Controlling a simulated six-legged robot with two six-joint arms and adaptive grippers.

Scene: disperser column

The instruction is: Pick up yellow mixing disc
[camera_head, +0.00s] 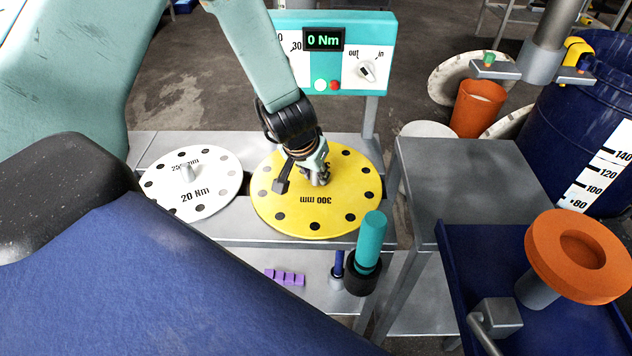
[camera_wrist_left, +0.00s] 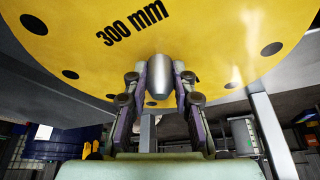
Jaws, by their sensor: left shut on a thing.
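The yellow mixing disc (camera_head: 300,212), marked 300 mm, has black dots around its rim. It sits at the metal bench in the head view, right of a white disc. In the left wrist view the yellow disc (camera_wrist_left: 215,35) fills the top. My left gripper (camera_head: 318,178) reaches down to the middle of the yellow disc. In the left wrist view my left gripper (camera_wrist_left: 158,85) has its fingers on both sides of the disc's grey central stub (camera_wrist_left: 159,78), shut on it. I cannot tell whether the disc touches the bench. My right gripper is not in view.
A teal control panel (camera_head: 335,50) reading 0 Nm stands behind. A teal cylinder (camera_head: 371,240) stands in front.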

